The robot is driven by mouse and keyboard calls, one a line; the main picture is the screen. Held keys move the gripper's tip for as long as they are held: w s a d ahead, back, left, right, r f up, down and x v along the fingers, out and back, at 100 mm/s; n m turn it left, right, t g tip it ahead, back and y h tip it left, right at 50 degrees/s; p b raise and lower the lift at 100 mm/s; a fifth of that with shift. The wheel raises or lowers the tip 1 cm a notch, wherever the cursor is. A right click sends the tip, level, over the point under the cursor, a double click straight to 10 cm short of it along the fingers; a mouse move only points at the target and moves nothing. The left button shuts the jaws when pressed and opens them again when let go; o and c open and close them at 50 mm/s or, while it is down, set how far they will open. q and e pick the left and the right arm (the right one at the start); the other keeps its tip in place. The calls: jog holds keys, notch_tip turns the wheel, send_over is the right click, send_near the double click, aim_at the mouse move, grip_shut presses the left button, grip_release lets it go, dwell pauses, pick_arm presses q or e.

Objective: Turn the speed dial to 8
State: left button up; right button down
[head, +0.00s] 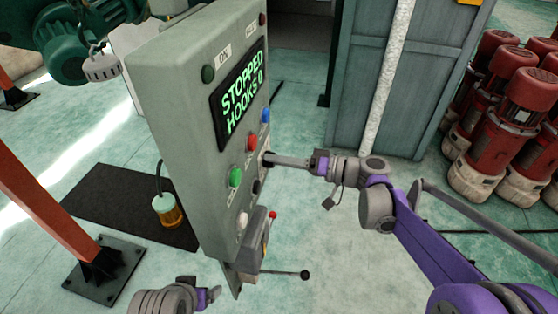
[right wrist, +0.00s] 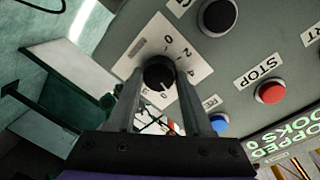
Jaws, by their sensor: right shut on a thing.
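The speed dial (right wrist: 158,70) is a black round knob on a white scale plate (right wrist: 131,68) with printed numbers, in the right wrist view. My right gripper (right wrist: 163,88) has one finger on each side of the knob and is shut on it. In the head view my right gripper (head: 272,159) reaches from the right to the panel's face, its tips hiding most of the dial. The number that the dial points at is too small to read surely. My left gripper (head: 208,296) is low at the left, apart from the panel; its jaws are unclear.
The grey control box (head: 165,90) has a screen (head: 240,95) reading "STOPPED HOOKS 0". Red (head: 251,143), green (head: 235,177) and blue (head: 265,115) buttons sit close to the dial. A lever (head: 303,274) sticks out below. Red-and-white machines (head: 500,120) stand at the right.

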jog(key=m, duration=0.4)
jog(key=shift+m+g+b, duration=0.3)
jog(key=shift+g, duration=0.1)
jog(key=shift+w, duration=0.1)
dwell(0.4)
jog(key=shift+c, duration=1.6)
grip_release()
jog(key=shift+d, duration=0.1)
jog(key=b+v, duration=0.1)
jog(key=v, duration=0.9)
jog(key=shift+d, duration=0.3)
jog(key=shift+s, duration=0.2)
